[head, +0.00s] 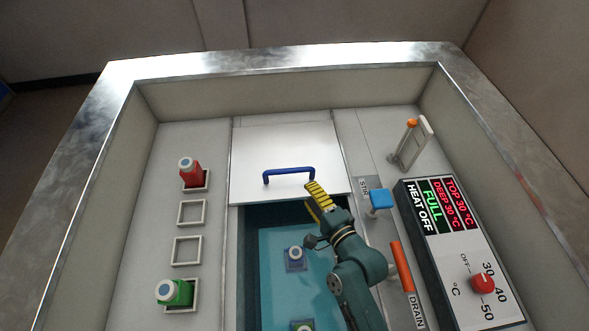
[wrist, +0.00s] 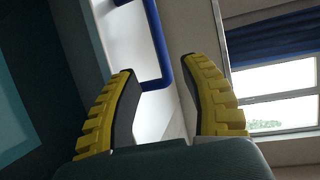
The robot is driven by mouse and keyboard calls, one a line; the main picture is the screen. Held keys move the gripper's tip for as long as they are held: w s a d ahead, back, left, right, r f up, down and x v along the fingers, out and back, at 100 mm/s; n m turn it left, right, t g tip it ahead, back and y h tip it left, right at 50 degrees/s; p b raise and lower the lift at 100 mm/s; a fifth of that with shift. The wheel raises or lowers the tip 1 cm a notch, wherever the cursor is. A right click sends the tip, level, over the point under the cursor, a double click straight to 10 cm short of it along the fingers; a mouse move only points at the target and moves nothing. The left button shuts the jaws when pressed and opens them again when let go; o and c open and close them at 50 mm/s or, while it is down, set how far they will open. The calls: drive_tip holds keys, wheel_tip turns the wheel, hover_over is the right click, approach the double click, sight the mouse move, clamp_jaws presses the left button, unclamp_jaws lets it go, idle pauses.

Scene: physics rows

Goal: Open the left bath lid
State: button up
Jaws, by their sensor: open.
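A white flat bath lid (head: 265,150) with a blue bar handle (head: 289,172) covers the far part of the bath. The near part is uncovered and shows bluish water (head: 270,260). My gripper (head: 316,190) is near the right end of the handle, with yellow ridged fingers spread. In the wrist view the blue handle (wrist: 158,50) shows beyond and between the open fingers. The fingers are not closed on it. Whether they touch it I cannot tell. My arm hides part of the bath's right side.
Red (head: 191,177) and green (head: 175,293) blocks stand in square holders at left. At right are a blue STIR knob (head: 381,199), orange DRAIN lever (head: 402,266) and control panel (head: 461,250).

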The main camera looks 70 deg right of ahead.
sight(293, 169)
drive_tip(key=b+x, duration=0.2)
drive_tip(key=x, duration=0.8)
drive_tip(key=shift+w+d+f, duration=0.1)
drive_tip(key=shift+w+d, duration=0.15)
drive_tip(key=shift+w, duration=0.05)
clamp_jaws()
